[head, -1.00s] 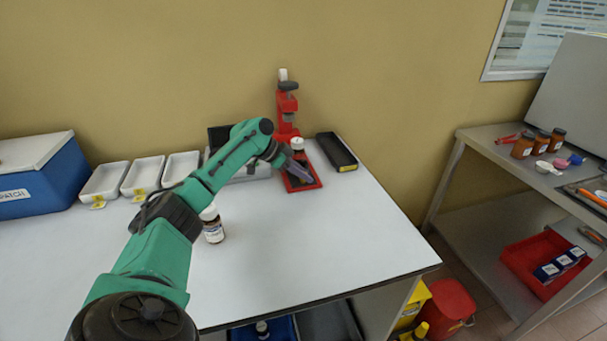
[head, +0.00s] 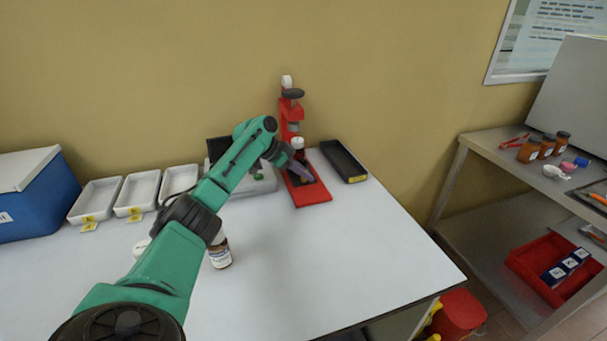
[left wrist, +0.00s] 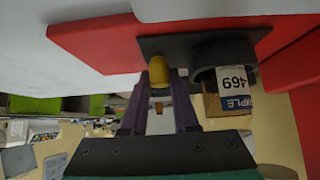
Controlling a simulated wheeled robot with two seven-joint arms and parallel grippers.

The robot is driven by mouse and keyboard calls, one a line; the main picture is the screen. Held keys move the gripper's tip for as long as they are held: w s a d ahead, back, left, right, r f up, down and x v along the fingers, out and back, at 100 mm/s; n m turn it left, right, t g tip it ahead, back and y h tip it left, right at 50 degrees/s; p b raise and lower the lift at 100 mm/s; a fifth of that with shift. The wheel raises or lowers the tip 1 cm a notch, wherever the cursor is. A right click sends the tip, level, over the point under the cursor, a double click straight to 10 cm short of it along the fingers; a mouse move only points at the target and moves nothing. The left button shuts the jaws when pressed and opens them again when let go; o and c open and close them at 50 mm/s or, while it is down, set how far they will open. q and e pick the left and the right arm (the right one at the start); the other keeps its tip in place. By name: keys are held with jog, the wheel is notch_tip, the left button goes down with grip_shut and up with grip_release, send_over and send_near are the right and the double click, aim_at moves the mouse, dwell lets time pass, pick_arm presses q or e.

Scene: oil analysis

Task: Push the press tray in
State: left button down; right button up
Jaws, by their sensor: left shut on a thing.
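The red press (head: 291,110) stands at the back of the white table, and its red base (head: 314,198) reaches toward me. On the base is the dark press tray (left wrist: 190,44), with a black ring holding a sample bottle (left wrist: 237,88); the bottle's white cap shows below the press head. A yellow knob (left wrist: 158,76) sits at the tray's edge. My left gripper (head: 301,174) is over the base, its purple fingers shut on the knob, and hides part of the tray. My right gripper is in neither view.
A black open box (head: 343,160) lies close to the right of the press. White trays (head: 136,190) and a blue box (head: 35,195) are at the left. A brown bottle (head: 219,252) stands beside my left arm. The table's front right is clear.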

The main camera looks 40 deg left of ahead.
pick_arm(q)
jog(key=c, duration=1.1)
grip_release()
jog(key=shift+o, duration=0.7)
jog(key=shift+w+a, duration=0.1)
jog(key=shift+a, duration=0.05)
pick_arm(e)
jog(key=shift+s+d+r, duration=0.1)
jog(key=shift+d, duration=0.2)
pick_arm(q)
jog(key=shift+s+a+r, duration=0.1)
jog(key=shift+s+r, duration=0.1)
jog(key=b+v, duration=0.2)
jog(key=v, duration=1.2)
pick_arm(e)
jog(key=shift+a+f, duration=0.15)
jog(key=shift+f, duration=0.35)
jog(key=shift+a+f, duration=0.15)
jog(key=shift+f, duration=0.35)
